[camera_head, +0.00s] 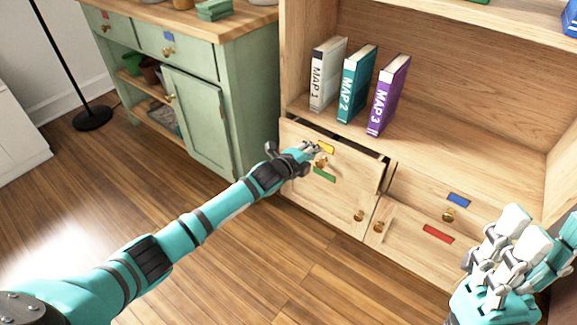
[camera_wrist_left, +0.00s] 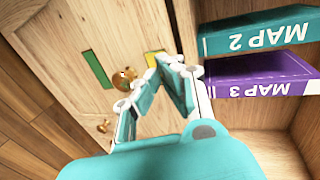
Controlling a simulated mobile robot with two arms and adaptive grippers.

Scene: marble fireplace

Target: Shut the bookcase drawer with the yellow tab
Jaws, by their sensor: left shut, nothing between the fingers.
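The bookcase drawer (camera_head: 370,172) with the yellow tab (camera_head: 327,147) stands partly pulled out of the wooden bookcase, with a dark gap behind the top of its front. A brass knob (camera_head: 321,162) is on this front. My left gripper (camera_head: 314,150) is shut and empty at the drawer front, close beside the yellow tab and knob. In the left wrist view, the yellow tab (camera_wrist_left: 153,58) is partly hidden behind the fingers (camera_wrist_left: 162,72); I cannot tell whether they touch the front. My right gripper (camera_head: 520,235) is at the lower right, apart from the bookcase drawers, with its fingers spread.
A green tab (camera_head: 324,174) lies below the yellow one. The drawer with a blue tab (camera_head: 458,200) is to the right, above a red tab (camera_head: 438,234). Three map books (camera_head: 355,85) stand on the shelf above. A green cabinet (camera_head: 205,115) is left; the front floor is clear.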

